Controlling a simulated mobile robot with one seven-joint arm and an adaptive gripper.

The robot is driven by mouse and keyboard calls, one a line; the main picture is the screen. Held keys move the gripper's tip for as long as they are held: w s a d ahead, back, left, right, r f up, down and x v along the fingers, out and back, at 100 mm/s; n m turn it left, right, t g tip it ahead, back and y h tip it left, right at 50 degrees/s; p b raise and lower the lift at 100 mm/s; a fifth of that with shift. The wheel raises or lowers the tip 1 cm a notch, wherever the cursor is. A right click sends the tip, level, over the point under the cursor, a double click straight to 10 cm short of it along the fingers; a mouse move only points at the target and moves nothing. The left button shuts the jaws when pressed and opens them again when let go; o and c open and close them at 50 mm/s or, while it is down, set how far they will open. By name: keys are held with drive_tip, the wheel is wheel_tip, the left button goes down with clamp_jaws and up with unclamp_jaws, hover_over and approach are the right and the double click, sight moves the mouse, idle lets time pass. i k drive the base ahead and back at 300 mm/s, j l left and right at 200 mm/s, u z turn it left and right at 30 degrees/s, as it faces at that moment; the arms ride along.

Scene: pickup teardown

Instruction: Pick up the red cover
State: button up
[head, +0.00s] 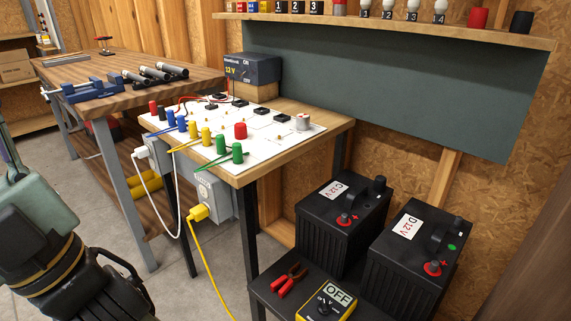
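A short red cylinder (240,130), like a cap, stands upright on the white board on the workbench, behind the green posts. A larger red cup-like piece (478,18) stands on the wall shelf at the upper right, beside a black one (521,21). Either could be the red cover; I cannot tell which. My arm comes in at the lower left, and its dark end (110,295) is cut off by the bottom edge. It is well apart from both red pieces. The fingertips cannot be made out, and I see nothing held.
The white board (285,135) carries blue, yellow and green posts with leads. A 12 V supply box (252,68) stands behind it. Two black batteries (340,225) (415,265), red-handled pliers (288,281) and a yellow meter (328,303) sit lower right. A yellow cable (206,262) hangs in front.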

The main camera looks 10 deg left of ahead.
sight(240, 127)
drive_tip(key=i+j+z, duration=0.3)
drive_tip(key=i+j, duration=0.15)
drive_tip(key=j, duration=0.15)
drive_tip(key=i+j+z, duration=0.15)
drive_tip(key=j, duration=0.2)
drive_tip(key=i+j+z, duration=0.15)
drive_tip(key=j, duration=0.2)
drive_tip(key=i+j+z, duration=0.15)
drive_tip(key=j, duration=0.25)
drive_tip(key=i, duration=0.05)
